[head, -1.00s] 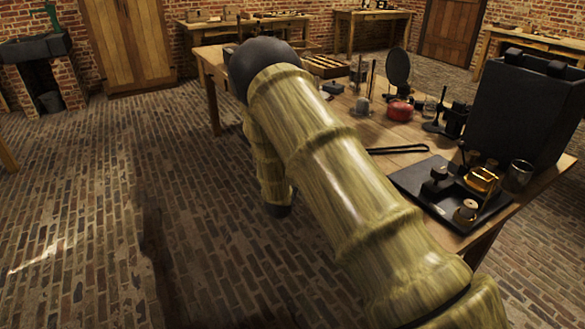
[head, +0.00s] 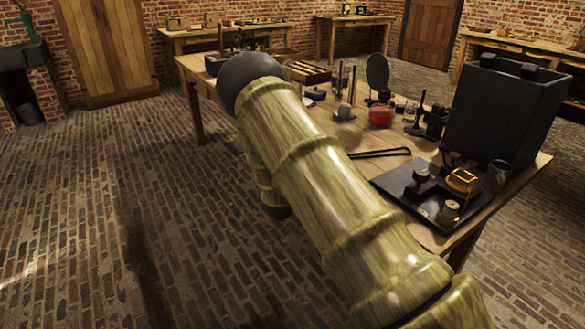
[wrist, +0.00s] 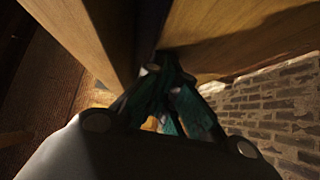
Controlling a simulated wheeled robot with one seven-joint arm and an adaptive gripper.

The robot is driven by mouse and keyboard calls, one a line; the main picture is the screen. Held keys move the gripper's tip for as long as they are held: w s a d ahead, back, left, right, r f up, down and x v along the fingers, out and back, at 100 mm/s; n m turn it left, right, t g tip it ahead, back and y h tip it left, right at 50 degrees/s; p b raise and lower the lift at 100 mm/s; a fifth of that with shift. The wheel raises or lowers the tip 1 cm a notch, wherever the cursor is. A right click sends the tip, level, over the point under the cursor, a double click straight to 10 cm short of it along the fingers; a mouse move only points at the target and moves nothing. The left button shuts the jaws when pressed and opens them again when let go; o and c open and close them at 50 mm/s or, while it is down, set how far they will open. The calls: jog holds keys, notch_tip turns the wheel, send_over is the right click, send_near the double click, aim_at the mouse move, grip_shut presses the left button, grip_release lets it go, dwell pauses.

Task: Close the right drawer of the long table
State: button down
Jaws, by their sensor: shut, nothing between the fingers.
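The long wooden table (head: 418,232) runs from the front right to the back in the head view. My arm crosses in front of its near side and hides most of that side, so I cannot see the right drawer or how far it stands out there. In the wrist view my gripper (wrist: 163,75) has its dark teal fingers together, with nothing held. The fingertips are close up against wood, between a wooden panel (wrist: 95,30) at the left and a wooden surface (wrist: 240,45) at the upper right. I cannot tell which is the drawer, or whether the fingers touch.
The tabletop carries a large black box (head: 505,110), a black tray (head: 425,195) with small brass parts, a red object (head: 381,115) and a round dark disc (head: 377,72). Open brick floor (head: 80,220) lies to the left. A wooden cabinet (head: 105,45) stands behind.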

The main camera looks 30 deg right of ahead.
jog(key=w+a+p+v, duration=0.1)
jog(key=w+a+v, duration=0.1)
jog(key=v, duration=1.1)
jog(key=s+a+f+m+g+y, duration=0.2)
jog(key=s+f+g+y, duration=0.2)
jog(key=s+f, duration=1.05)
jog(key=s+a+f+m+g+y, duration=0.25)
jog(key=s+f, duration=0.35)
jog(key=s, duration=0.3)
jog(key=s+a+f+m+g+y, duration=0.2)
jog(key=s+a+f+g, duration=0.1)
jog(key=s+f, duration=0.5)
jog(key=s+a+m+g+y, duration=0.2)
jog(key=s+a, duration=0.1)
jog(key=s, duration=0.7)
jog(key=s+a+m+g+y, duration=0.1)
jog(key=s+a+m+g, duration=0.15)
jog(key=s, duration=0.75)
notch_tip(320, 180, up, 15)
jog(key=p, duration=1.5)
jog(key=shift+a+n, duration=0.3)
jog(key=shift+w, duration=0.1)
